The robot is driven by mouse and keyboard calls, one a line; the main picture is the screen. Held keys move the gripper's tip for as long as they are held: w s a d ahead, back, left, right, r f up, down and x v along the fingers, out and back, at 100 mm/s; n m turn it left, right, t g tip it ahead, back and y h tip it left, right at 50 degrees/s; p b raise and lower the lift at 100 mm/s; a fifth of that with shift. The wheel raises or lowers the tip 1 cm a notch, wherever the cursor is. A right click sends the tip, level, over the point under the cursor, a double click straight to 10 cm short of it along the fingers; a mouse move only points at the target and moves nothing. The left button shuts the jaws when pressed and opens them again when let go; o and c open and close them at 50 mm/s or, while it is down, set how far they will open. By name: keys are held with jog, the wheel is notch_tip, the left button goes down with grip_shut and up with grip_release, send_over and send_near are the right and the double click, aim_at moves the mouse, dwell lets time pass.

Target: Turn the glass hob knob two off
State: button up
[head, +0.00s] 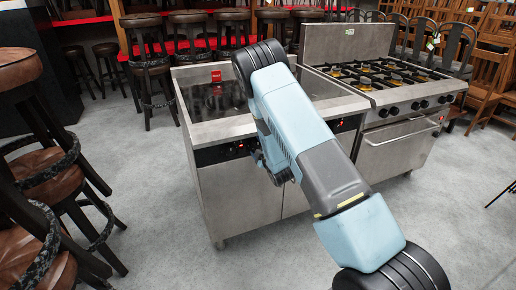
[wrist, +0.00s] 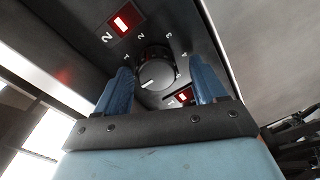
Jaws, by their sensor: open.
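The glass hob (head: 214,100) is a black glass top on a steel cabinet, with a dark control strip along its front. In the wrist view, a round black knob (wrist: 157,70) with a white pointer mark sits on that panel, with numbers 1 to 4 around it. The mark points to the lower left, away from the numbers. A red-lit display (wrist: 123,23) beside a "2" shows above left, and another lit display (wrist: 183,97) shows below right. My gripper (wrist: 160,66) is open, its blue fingers on either side of the knob with gaps visible. In the head view my arm hides the knob.
A steel gas range (head: 400,145) with several burners and knobs stands right of the hob. Stools (head: 45,180) crowd the left. The grey floor in front is clear.

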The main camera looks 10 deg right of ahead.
jog(key=v, duration=1.3)
jog(key=shift+s, duration=0.35)
jog(key=shift+d, duration=0.15)
